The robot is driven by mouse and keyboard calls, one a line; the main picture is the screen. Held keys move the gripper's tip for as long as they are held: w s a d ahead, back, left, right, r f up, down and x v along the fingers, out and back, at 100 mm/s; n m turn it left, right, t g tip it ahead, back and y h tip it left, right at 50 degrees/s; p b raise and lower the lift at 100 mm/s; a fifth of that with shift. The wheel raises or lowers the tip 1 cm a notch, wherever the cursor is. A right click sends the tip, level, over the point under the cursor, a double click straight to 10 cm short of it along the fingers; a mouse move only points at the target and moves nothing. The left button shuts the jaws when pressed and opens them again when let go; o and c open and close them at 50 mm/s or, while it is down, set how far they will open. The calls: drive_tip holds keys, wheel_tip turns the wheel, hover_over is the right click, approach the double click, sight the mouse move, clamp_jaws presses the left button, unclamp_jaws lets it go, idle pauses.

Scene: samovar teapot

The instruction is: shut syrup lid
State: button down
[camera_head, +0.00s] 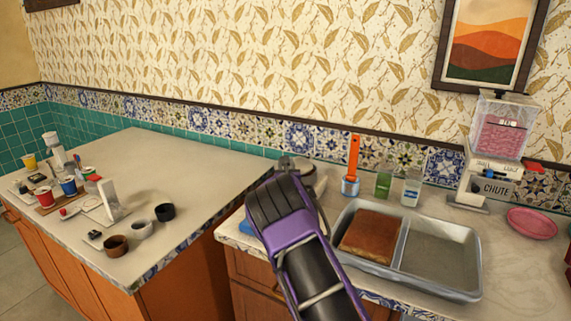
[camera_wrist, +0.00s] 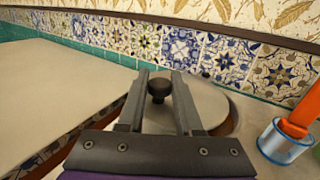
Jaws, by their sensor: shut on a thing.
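In the wrist view my gripper (camera_wrist: 159,76) has its two fingers on either side of a dark round knob (camera_wrist: 159,89) and is shut on it. A pale grey round lid (camera_wrist: 212,103), which I take for the syrup lid, shows behind and right of the fingers. The fingers hide part of it, and I cannot tell whether it sits flush. In the head view my purple and black arm reaches to the counter's left end, and my gripper (camera_head: 291,163) is by a grey pot (camera_head: 307,172) mostly hidden behind it.
Right of my gripper stands a clear cup with an orange-handled tool (camera_head: 352,165). Past it are a green jar (camera_head: 383,184) and a pale bottle (camera_head: 411,190). A metal tray (camera_head: 452,293) holds a brown slab (camera_head: 372,236). The left table's (camera_head: 190,160) far part is clear.

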drive_tip(key=shift+r, duration=0.1)
drive_tip(key=c, duration=0.6)
unclamp_jaws()
drive_tip(key=shift+o, duration=0.2)
drive_tip(key=s, duration=1.7)
drive_tip(key=shift+s+a+p, duration=0.15)
drive_tip(key=shift+s+p, duration=0.05)
drive_tip(key=shift+p, duration=0.2)
